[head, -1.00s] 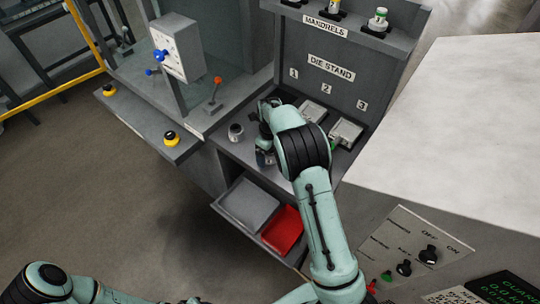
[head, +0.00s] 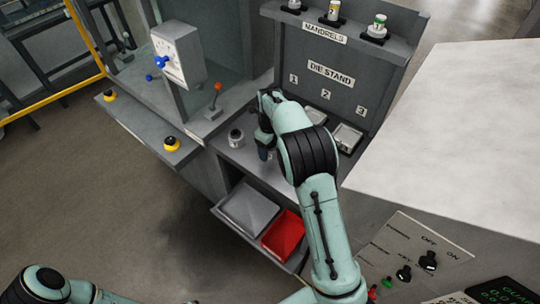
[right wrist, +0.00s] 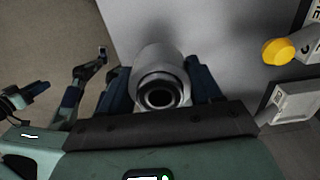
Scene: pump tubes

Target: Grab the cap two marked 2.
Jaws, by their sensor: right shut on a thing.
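My right gripper (head: 264,152) reaches down over the grey shelf in front of the die stand. In the right wrist view its dark blue fingers (right wrist: 163,88) are shut on a grey hollow cylinder (right wrist: 158,66), whose round opening faces the camera. No number is readable on it, so I cannot tell whether it is cap two. In the head view the arm hides most of what is held. My left gripper cannot be made out clearly.
The die stand (head: 345,88) has labels 1, 2 and 3, with light blocks (head: 347,136) below. Mandrels (head: 379,25) stand on top. Below the shelf are a grey bin (head: 248,208) and a red bin (head: 284,236).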

